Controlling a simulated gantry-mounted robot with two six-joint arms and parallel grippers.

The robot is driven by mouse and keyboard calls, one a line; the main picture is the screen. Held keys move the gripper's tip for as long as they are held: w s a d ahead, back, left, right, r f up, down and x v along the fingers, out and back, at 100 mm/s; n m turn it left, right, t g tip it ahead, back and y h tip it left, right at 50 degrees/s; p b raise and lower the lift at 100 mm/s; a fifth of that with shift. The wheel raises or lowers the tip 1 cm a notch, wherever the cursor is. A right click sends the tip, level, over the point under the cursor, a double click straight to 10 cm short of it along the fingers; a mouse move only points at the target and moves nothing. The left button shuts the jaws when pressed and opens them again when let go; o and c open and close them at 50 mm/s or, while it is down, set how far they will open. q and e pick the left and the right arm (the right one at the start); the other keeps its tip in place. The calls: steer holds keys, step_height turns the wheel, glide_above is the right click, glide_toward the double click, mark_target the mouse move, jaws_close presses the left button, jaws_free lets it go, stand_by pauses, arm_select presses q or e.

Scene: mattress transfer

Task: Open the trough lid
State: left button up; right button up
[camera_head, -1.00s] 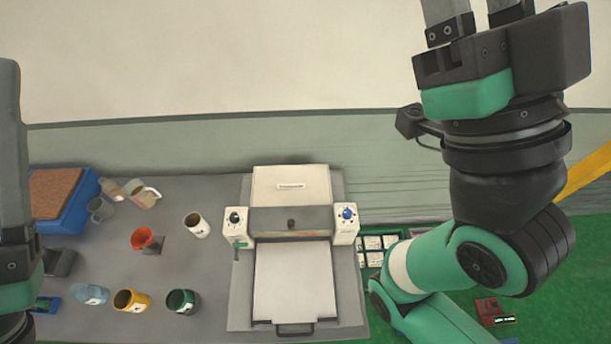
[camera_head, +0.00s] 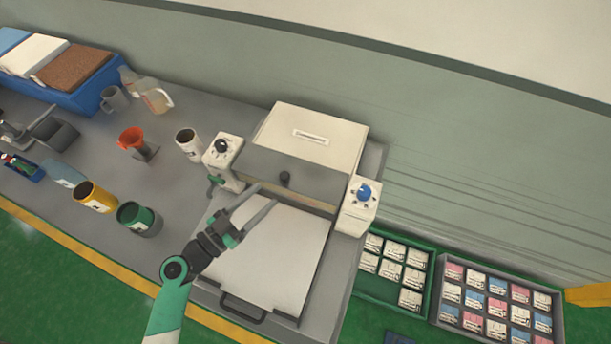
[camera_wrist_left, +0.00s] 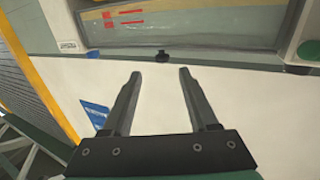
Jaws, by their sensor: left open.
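The white machine (camera_head: 315,135) stands on the grey bench. Its trough lid (camera_head: 262,168) is a grey see-through panel between two white knob posts, and it looks shut. A small black knob (camera_head: 285,178) sits near the lid's front edge; the knob also shows in the left wrist view (camera_wrist_left: 161,57). My left gripper (camera_head: 268,194) is open and empty over the white front panel (camera_head: 270,255), its fingers pointing at the lid. In the left wrist view, the knob lies just beyond and between the two open fingertips (camera_wrist_left: 158,73), apart from them. My right gripper is out of view.
A blue-knobbed post (camera_head: 357,206) and a black-knobbed post (camera_head: 223,160) flank the lid. Cups, including a green one (camera_head: 139,218) and a white one (camera_head: 188,144), stand left of the machine. Green (camera_head: 356,285) and grey trays of small packs lie at right.

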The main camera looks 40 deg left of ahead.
mark_target(293, 172)
arm_select(q)
steer(key=w+p, duration=0.1)
steer(key=w, duration=0.4)
steer(key=w+p, duration=0.1)
steer(key=w, duration=0.4)
steer(key=shift+w+d+r, duration=0.15)
steer(key=shift+w, duration=0.8)
steer(key=shift+c, duration=0.3)
jaws_close()
